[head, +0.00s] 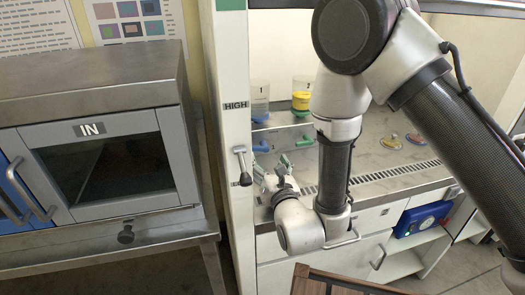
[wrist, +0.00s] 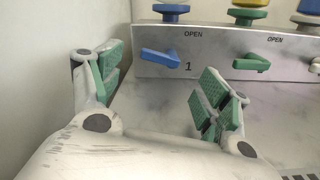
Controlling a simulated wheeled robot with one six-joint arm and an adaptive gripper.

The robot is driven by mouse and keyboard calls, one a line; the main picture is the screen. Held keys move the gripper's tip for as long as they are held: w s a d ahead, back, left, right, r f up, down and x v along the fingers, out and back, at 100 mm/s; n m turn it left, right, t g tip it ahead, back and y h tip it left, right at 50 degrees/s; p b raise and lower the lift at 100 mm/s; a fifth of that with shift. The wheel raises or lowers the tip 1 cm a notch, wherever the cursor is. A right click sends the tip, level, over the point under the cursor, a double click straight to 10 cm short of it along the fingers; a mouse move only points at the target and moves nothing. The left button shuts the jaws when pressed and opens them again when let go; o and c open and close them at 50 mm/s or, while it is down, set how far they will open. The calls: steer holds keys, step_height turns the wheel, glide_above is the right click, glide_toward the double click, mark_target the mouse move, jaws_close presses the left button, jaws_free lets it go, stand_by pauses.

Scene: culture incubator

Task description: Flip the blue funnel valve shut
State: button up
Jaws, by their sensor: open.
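The blue funnel valve (wrist: 160,57) is a blue arrow-shaped handle on the front of a grey metal panel, lying roughly level, with its tip to the right near the word OPEN and a "1" below. It also shows as a small blue handle in the head view (head: 260,148). Above it is the blue base (wrist: 171,9) of funnel 1, a clear cup in the head view (head: 260,95). My gripper (wrist: 157,68) is open, its green-padded fingers spread apart in front of the panel, with the blue handle between them in the picture. I see no contact. My gripper (head: 272,168) also shows in the head view.
A green valve handle (wrist: 251,63) sits right of the blue one, under a funnel with yellow contents (head: 301,101). A white post marked HIGH (head: 235,130) stands close left of my gripper.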

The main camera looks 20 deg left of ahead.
mark_target(261, 149)
steer(key=x, duration=0.6)
steer(key=shift+w, duration=0.1)
